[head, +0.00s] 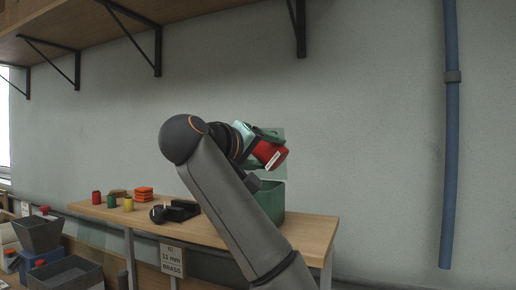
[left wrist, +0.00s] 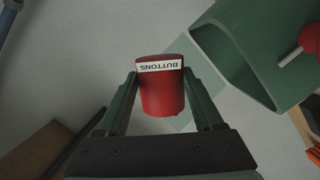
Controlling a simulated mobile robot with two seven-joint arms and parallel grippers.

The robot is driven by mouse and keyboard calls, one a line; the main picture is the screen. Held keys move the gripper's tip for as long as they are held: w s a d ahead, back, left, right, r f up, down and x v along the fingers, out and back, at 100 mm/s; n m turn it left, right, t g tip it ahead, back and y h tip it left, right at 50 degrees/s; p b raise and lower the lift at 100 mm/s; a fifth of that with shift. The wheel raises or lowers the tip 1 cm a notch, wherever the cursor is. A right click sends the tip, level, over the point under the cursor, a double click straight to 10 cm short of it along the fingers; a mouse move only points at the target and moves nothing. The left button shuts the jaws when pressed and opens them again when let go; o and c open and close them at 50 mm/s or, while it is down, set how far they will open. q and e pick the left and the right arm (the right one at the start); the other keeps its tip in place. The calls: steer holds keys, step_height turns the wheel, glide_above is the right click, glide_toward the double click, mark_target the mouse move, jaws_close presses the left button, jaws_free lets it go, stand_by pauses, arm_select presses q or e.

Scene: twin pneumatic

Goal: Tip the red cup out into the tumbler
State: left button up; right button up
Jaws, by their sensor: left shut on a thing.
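The red cup (head: 269,154) is held tilted in the air by my left gripper (head: 262,147), above the right part of the bench. In the left wrist view the cup (left wrist: 161,92), with a white BUTTONS label, sits between the fingers of the left gripper (left wrist: 163,100), which is shut on it. I cannot see into the cup. A green open-topped container (head: 271,200) stands on the bench below the cup, partly hidden by my arm; it also shows in the left wrist view (left wrist: 238,62). I cannot tell whether it is the tumbler. My right gripper is out of view.
A pale see-through panel (head: 280,172) stands behind the cup. The wooden bench (head: 312,228) carries small red, green and yellow pots (head: 128,204), orange stacked pieces (head: 144,193) and a black holder (head: 182,212). Grey bins (head: 38,235) stand at lower left. A shelf hangs above.

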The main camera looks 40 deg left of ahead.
arm_select(q)
steer(key=shift+d+f+n+t, duration=0.2)
steer(key=shift+d+n+t, duration=0.1)
steer(key=shift+n, duration=0.8)
steer(key=shift+a+r+n+t, duration=0.15)
steer(key=shift+n+t, duration=0.15)
steer(key=shift+n, duration=0.7)
steer(key=n, duration=0.1)
steer(key=a+n+p, duration=0.1)
steer(key=n, duration=0.1)
steer(key=shift+s+r+t, duration=0.1)
steer(key=shift+r+t, duration=0.1)
steer(key=shift+t, duration=0.1)
steer(key=n, duration=0.2)
steer(key=a+n+p, duration=0.1)
steer(key=n, duration=0.1)
steer(key=shift+s+r+t, duration=0.15)
steer(key=shift+t, duration=0.15)
